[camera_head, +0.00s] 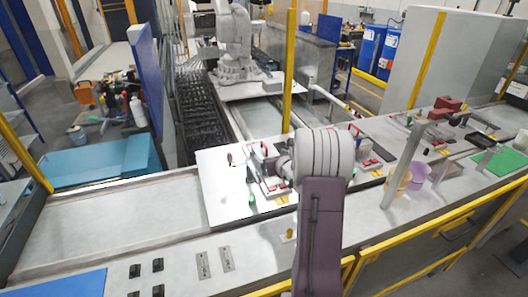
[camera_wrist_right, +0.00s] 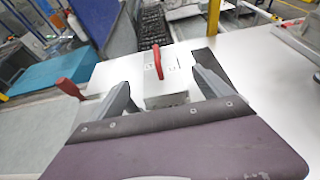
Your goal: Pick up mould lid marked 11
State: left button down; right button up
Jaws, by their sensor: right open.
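A part with an upright red handle (camera_wrist_right: 157,62) stands on the white table top in the right wrist view, with a grey block (camera_wrist_right: 166,99) just in front of it. I cannot read a number 11 on anything. My right gripper (camera_wrist_right: 160,79) is open, with one finger on each side of the block and handle; I see no contact. In the head view my right gripper (camera_head: 268,170) is over the white table section, largely hidden by my own wrist. My left gripper is in neither view.
A red lever (camera_wrist_right: 70,88) sticks up left of my fingers in the right wrist view. In the head view a yellow post (camera_head: 290,65) stands behind the table. Black blocks (camera_head: 158,264) lie at the front left.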

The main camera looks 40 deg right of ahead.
aim_at(267, 153)
jog(key=shift+x, duration=0.9)
jog(key=p+x, duration=0.2)
jog(key=x, duration=0.2)
jog(key=shift+w+f, duration=0.15)
jog(key=shift+w, duration=0.15)
jog(key=shift+w+d+f, duration=0.15)
jog(key=shift+w+f, duration=0.05)
jog(key=shift+s, duration=0.1)
jog(key=c, duration=1.6)
jog(key=shift+r, duration=0.1)
jog(key=shift+c, duration=1.4)
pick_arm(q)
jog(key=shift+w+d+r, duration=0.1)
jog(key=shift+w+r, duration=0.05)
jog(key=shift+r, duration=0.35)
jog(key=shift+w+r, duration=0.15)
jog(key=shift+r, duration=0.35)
pick_arm(e)
jog(key=shift+r, duration=0.1)
